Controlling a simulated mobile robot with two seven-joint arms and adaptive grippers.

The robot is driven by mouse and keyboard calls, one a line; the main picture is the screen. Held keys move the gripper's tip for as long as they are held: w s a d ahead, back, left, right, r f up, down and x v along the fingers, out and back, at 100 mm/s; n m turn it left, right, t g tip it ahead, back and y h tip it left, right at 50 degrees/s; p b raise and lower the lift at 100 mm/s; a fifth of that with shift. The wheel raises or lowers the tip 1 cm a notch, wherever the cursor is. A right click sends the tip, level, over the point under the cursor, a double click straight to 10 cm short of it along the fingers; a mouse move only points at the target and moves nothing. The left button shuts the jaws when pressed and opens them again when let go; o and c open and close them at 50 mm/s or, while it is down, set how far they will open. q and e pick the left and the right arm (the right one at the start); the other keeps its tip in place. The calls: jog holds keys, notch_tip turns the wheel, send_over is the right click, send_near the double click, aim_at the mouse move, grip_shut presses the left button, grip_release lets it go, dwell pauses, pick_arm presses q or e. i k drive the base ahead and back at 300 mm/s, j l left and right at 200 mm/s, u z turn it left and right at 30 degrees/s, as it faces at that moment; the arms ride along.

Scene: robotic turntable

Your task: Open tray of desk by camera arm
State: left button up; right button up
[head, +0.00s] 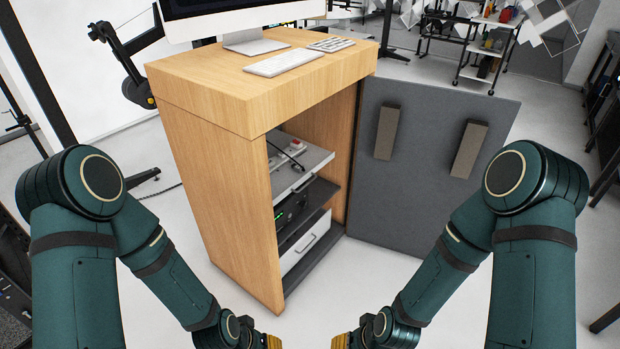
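A wooden desk (210,150) stands in the middle of the head view, with its grey door (425,190) swung wide open to the right. Inside is a light grey tray (310,172) on the upper level, with a power strip and a black cable on it; it appears partly slid out. Lower down is a white drawer (306,245) with a handle. My two arms come in from the left and right bottom. Only the upper parts of my grippers show at the bottom edge, below the desk; their fingertips are cut off or hidden, and neither is seen touching the desk.
A monitor (250,15), a white keyboard (285,63) and a second keypad (331,44) sit on the desk top. A black arm stand (130,65) is behind left. A cart (487,50) stands at back right. Floor in front of the desk is clear.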

aim_at(284, 180)
jog(key=i+l, duration=0.2)
jog(key=i+l+u, duration=0.15)
jog(key=l, duration=0.25)
jog(key=i+l, duration=0.25)
jog(key=i+l+u, duration=0.15)
jog(key=l, duration=0.3)
jog(key=i+l, duration=0.2)
jog(key=l, duration=0.15)
jog(key=i+l+u, duration=0.15)
jog(key=l, duration=0.2)
jog(key=i+l, duration=0.15)
jog(key=l, duration=0.2)
jog(key=i+l+u, duration=0.15)
jog(key=l, duration=0.25)
jog(key=i+l, duration=0.15)
jog(key=i, duration=0.15)
jog(key=i+l, duration=0.1)
jog(key=i, duration=0.15)
jog(key=u, duration=0.05)
